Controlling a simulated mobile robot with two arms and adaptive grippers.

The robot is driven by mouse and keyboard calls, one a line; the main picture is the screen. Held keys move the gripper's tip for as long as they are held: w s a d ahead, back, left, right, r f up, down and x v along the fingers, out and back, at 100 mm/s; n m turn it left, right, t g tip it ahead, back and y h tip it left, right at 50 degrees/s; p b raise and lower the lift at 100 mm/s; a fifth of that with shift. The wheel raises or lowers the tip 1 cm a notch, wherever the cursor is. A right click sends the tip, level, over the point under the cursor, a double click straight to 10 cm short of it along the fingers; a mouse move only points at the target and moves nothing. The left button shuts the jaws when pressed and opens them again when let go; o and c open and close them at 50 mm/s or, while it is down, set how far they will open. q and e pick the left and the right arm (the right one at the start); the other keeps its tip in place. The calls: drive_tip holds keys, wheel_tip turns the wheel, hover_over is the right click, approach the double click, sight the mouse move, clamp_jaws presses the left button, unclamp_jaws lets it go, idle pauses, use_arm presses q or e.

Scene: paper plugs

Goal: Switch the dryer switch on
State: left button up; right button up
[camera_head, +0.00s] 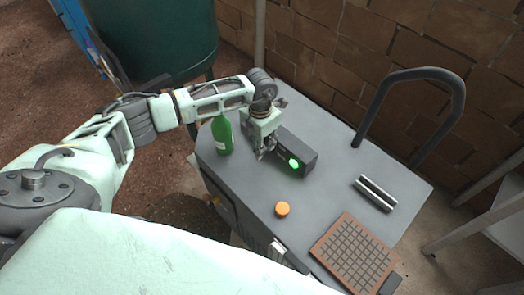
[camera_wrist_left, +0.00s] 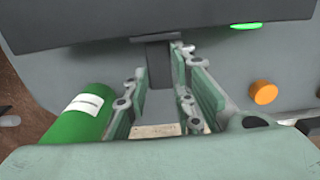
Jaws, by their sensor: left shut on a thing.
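The dryer is a long dark box (camera_head: 308,153) on the grey cart top, with a bright green lit round light (camera_head: 294,163) on its near end. The box spans the top of the left wrist view (camera_wrist_left: 110,22), and the green light shows at its upper right (camera_wrist_left: 246,26). My left gripper (camera_head: 264,153) is down at the near side of the box. In the left wrist view its fingers (camera_wrist_left: 160,72) are closed around a dark tab (camera_wrist_left: 158,52) below the box, seemingly the switch; the exact contact is hard to see. My right gripper is not in view.
A green bottle (camera_head: 222,135) stands just left of the gripper. An orange round piece (camera_head: 282,209), a brown gridded tray (camera_head: 354,254) and a silver-and-black bar (camera_head: 375,193) are on the grey cart (camera_head: 240,180). A dark handle (camera_head: 457,95) rises at the back right, before a brick wall.

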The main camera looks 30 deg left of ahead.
use_arm(q)
drive_tip(key=shift+r, duration=0.4)
drive_tip(key=o, duration=0.8)
drive_tip(key=shift+s, duration=0.15)
drive_tip(key=shift+r+p, duration=1.6)
drive_tip(key=shift+r, duration=0.4)
